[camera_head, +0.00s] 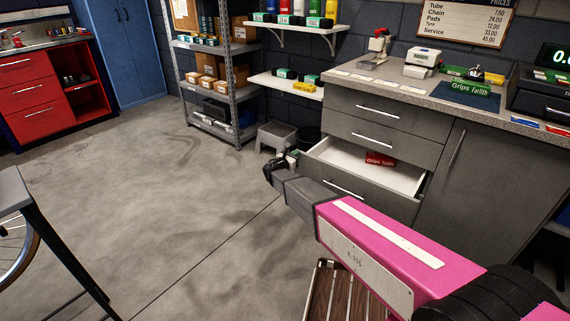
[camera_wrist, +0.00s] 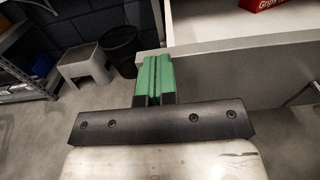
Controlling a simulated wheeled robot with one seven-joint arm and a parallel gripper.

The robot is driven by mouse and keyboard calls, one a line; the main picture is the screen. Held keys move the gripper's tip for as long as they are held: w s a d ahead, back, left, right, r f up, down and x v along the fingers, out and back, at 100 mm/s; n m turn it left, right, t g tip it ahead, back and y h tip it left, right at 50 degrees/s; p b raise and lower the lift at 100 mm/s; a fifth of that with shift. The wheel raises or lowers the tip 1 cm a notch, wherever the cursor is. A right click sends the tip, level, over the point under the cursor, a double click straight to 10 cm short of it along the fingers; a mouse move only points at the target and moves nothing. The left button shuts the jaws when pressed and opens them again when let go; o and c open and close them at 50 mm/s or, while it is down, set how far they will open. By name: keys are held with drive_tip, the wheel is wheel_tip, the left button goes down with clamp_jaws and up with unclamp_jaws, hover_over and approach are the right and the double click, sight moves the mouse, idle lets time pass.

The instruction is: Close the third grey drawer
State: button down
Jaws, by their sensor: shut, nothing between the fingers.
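The third grey drawer (camera_head: 392,203) is pulled out of the grey cabinet, below two shut drawers. Its white inside shows, with a red box marked Grips (camera_head: 380,159) lying in it; the box also shows at the top of the wrist view (camera_wrist: 262,4). My gripper (camera_head: 291,157) is shut and empty, at the left end of the drawer front. In the wrist view its green fingers (camera_wrist: 152,75) overlap the left end of the drawer front (camera_wrist: 225,70); I cannot tell whether they touch it. My arm hides part of the drawer front.
A grey step stool (camera_head: 277,137) and a black bin (camera_wrist: 121,48) stand left of the drawer. A metal shelf rack (camera_head: 215,80) is further left. The grey counter (camera_head: 480,95) above holds a card reader and other items. The floor at the left is mostly clear.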

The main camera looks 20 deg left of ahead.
sight(362, 169)
drive_tip(key=x, duration=1.9)
drive_tip(key=shift+w, duration=0.15)
drive_tip(key=shift+d, duration=0.1)
